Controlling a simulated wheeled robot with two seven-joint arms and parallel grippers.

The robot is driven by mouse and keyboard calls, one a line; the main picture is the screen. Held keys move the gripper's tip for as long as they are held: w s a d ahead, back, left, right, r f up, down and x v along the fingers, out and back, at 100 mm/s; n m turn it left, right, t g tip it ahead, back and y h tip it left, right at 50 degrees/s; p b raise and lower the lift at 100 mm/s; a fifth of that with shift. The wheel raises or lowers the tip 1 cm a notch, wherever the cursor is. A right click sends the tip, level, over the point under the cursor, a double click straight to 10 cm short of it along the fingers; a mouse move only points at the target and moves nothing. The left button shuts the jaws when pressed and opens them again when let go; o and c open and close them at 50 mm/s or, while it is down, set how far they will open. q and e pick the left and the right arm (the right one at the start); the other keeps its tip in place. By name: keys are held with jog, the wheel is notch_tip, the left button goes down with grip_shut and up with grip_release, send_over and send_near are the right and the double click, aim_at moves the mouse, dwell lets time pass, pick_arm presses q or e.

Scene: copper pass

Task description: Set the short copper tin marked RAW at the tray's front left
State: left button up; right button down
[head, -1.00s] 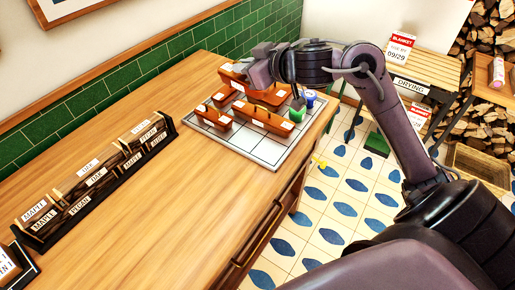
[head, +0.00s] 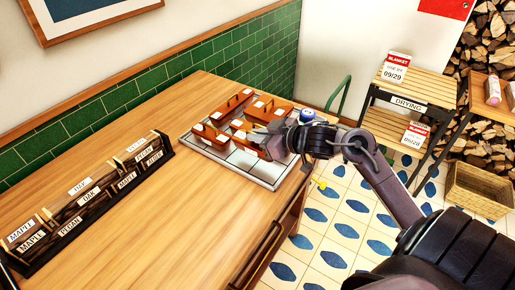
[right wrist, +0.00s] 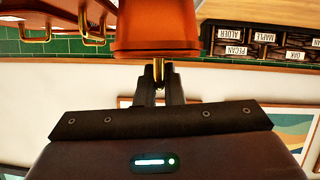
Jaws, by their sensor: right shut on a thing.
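Several copper tins with brass handles, among them one at the back (head: 232,104), one at the right (head: 268,109) and one at the left (head: 212,138), stand on the pale gridded tray (head: 262,178). My right gripper (head: 268,138) is over the tray's right part. It is shut on a copper tin (right wrist: 157,28) by its brass handle (right wrist: 158,70), as the right wrist view shows. In the head view the gripper mostly hides this tin. No RAW mark is readable on any tin. My left gripper is not in view.
A blue-topped item (head: 307,116) is just behind my right wrist. A black rack of labelled wood blocks (head: 90,200) stands on the counter at the left. The tray's near strip is bare, and the wooden counter (head: 190,220) between rack and tray is clear.

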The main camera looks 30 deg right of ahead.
aim_at(258, 148)
jog(key=shift+f, duration=2.2)
jog(key=c, duration=1.5)
grip_release()
jog(key=shift+f, duration=0.1)
jog(key=shift+c, duration=0.2)
jog(key=v, duration=1.2)
